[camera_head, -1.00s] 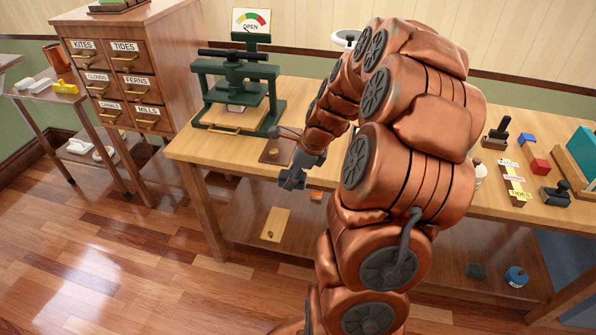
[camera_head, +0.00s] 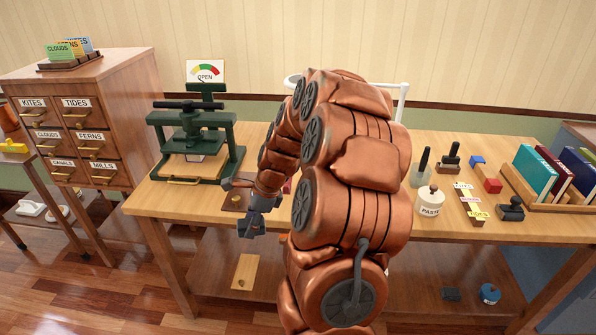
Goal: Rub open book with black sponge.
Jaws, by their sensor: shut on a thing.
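My gripper (camera_head: 251,226) hangs in front of the bench's front edge, left of the middle. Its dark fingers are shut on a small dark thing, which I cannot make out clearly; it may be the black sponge. No open book can be made out. My copper arm covers the middle of the bench, where a small reddish bit (camera_head: 288,187) shows at its edge.
A green press (camera_head: 196,140) stands on the bench (camera_head: 150,197) at the left, beside a cabinet of labelled drawers (camera_head: 75,140). A paste jar (camera_head: 430,201), stamps, a label strip (camera_head: 471,202) and a rack of books (camera_head: 560,180) are at the right.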

